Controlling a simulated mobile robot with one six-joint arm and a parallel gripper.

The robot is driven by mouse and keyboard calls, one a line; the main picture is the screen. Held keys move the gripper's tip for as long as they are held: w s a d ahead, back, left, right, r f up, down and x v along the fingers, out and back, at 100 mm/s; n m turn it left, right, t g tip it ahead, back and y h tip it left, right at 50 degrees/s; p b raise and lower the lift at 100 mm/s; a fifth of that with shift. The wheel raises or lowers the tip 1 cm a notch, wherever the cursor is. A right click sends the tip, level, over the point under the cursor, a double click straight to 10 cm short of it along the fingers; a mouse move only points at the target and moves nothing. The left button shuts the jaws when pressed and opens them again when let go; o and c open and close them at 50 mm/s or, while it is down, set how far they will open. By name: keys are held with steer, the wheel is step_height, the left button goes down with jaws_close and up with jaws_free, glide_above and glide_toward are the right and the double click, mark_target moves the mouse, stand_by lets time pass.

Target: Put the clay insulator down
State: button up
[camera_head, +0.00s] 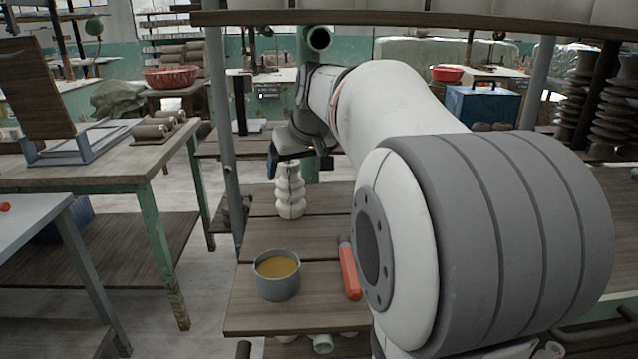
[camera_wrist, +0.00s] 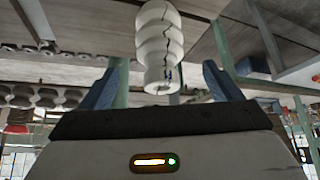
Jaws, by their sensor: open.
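The clay insulator (camera_head: 290,194) is a pale, ribbed, stacked piece standing upright on the wooden shelf board (camera_head: 262,230). In the wrist view the insulator (camera_wrist: 160,38) shows a thin dark jagged line along its side. My gripper (camera_head: 292,164) is at the insulator's top, above the board. Its blue fingers are apart, one on each side of the insulator's top end, with visible gaps in the wrist view (camera_wrist: 165,84). The gripper is open and holds nothing.
A grey pot (camera_head: 278,284) with yellowish contents stands at the board's front. An orange-handled tool (camera_head: 349,270) lies to its right. A grey post (camera_head: 222,130) rises at the left edge, and an upper shelf (camera_head: 420,20) hangs above my arm. Board between pot and insulator is clear.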

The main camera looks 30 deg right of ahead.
steer(key=s, duration=1.1)
steer(key=shift+s+f, duration=0.2)
steer(key=shift+s, duration=0.05)
